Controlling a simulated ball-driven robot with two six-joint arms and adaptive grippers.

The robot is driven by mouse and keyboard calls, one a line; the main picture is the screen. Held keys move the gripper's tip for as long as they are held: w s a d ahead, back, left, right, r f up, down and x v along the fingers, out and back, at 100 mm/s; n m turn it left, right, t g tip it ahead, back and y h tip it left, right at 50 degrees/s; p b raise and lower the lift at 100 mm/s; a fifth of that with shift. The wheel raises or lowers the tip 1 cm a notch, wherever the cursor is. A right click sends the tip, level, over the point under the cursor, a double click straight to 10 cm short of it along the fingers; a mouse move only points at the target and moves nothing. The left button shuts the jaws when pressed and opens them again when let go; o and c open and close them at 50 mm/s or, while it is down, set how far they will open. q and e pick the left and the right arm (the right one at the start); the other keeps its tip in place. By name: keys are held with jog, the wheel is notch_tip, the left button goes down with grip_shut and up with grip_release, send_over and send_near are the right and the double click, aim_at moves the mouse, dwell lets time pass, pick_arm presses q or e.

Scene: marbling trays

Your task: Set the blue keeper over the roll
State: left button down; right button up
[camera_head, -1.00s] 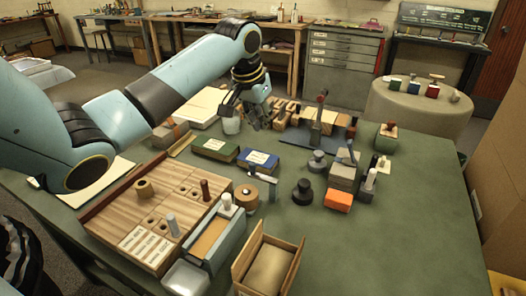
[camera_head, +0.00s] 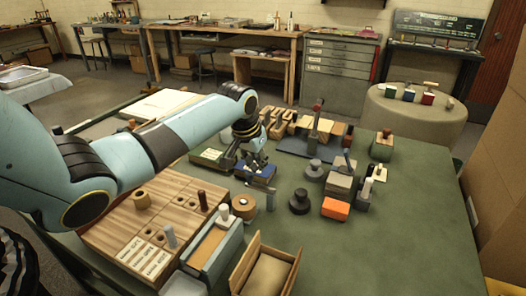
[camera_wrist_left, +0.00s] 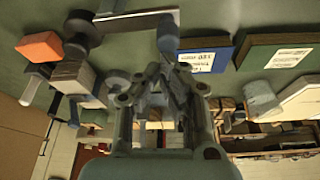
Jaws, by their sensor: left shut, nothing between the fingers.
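My left gripper (camera_head: 257,171) is shut and empty, low over the table by the blue labelled pad (camera_head: 266,174). The wrist view shows its closed fingertips (camera_wrist_left: 168,78) close to a blue-grey upright piece (camera_wrist_left: 168,38); contact cannot be told. I cannot tell which blue piece is the keeper. The blue pad (camera_wrist_left: 206,55) lies right of the fingers in the wrist view. My right gripper is not in view.
A green labelled pad (camera_head: 206,158), dark round weights (camera_head: 299,202), an orange block (camera_head: 335,209) and an open wooden box (camera_head: 290,262) surround the area. A round stool (camera_head: 416,112) with small coloured blocks stands behind.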

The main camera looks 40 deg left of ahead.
pick_arm(q)
jog(key=shift+s+d+f, duration=0.1)
jog(key=shift+s, duration=0.05)
dwell(0.3)
jog(key=shift+s+n+p, duration=0.2)
jog(key=shift+n+p, duration=0.2)
jog(key=shift+p, duration=0.3)
